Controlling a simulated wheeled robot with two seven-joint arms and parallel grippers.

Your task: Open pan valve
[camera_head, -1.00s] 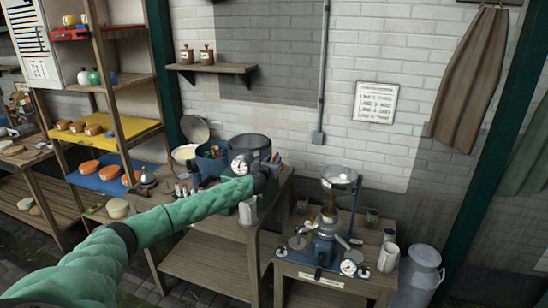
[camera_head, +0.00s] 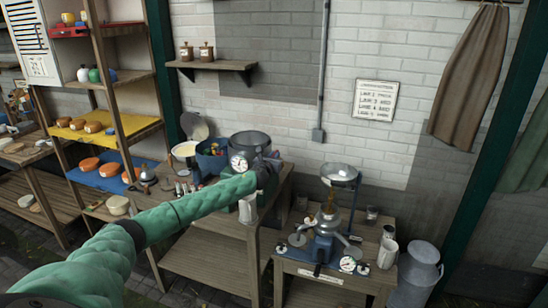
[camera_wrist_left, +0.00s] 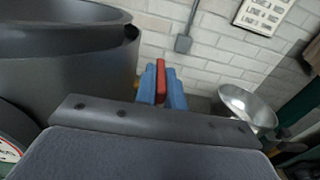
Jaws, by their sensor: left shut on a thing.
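The dark grey pan (camera_head: 250,142) stands on the wooden bench at the back, and its rounded wall fills the left of the wrist view (camera_wrist_left: 70,70). My left gripper (camera_head: 276,160) is beside the pan's right side. In the wrist view its two blue fingers (camera_wrist_left: 160,85) are shut on a red valve lever (camera_wrist_left: 161,80), which stands upright between them. The valve's body is hidden behind the gripper. In the head view my green arm and hand cover the lever. My right gripper is not in view.
A round dial gauge (camera_head: 239,161) sits at the pan's front. A blue crate (camera_head: 211,157) stands left of the pan. A separator with a metal bowl (camera_head: 339,175) stands on a lower table at the right, beside a milk can (camera_head: 420,270). Bare wall lies behind.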

